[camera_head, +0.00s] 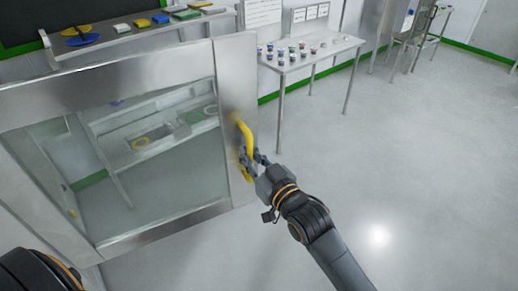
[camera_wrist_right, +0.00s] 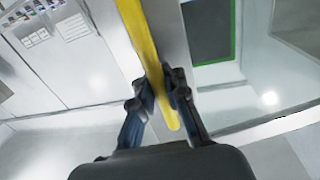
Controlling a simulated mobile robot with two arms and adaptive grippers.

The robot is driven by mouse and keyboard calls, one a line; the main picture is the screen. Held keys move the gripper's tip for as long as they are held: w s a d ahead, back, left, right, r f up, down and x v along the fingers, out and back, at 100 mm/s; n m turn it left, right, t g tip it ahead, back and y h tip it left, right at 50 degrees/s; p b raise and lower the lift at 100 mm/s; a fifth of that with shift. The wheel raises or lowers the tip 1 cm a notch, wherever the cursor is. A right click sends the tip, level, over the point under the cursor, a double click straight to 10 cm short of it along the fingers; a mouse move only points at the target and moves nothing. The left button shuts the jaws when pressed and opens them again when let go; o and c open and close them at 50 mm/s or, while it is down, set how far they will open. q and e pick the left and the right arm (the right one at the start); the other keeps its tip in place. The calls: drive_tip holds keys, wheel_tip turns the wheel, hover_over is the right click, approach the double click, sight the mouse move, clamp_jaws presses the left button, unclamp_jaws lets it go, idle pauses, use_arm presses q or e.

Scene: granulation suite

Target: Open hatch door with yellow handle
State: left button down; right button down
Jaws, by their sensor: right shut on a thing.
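The hatch door (camera_head: 236,80) is a metal frame around a large glass pane, filling the left of the head view. Its yellow handle (camera_head: 243,130) is an upright bar near the door's right edge. My right gripper (camera_head: 250,163) is shut on the lower part of the handle. In the right wrist view the yellow handle (camera_wrist_right: 140,35) runs down between the two fingers of my right gripper (camera_wrist_right: 163,90). The fingers hide part of the bar. I cannot tell whether the door stands ajar. My left gripper is out of view.
A shelf (camera_head: 130,33) with coloured items is behind the door's top edge. A metal table (camera_head: 320,48) with several small cups stands behind, right of the door. A rack (camera_head: 420,40) stands farther back. The floor (camera_head: 420,150) to the right is clear.

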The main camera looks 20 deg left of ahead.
drive_tip(key=shift+s+d+r, duration=0.2)
drive_tip(key=shift+w, duration=0.1)
drive_tip(key=c, duration=1.4)
unclamp_jaws()
drive_tip(key=shift+d+f, duration=0.1)
drive_tip(key=shift+o, duration=0.2)
drive_tip(key=shift+d, duration=0.1)
drive_tip(key=v, duration=1.2)
drive_tip(key=shift+w+f, duration=0.1)
drive_tip(key=shift+f, duration=0.05)
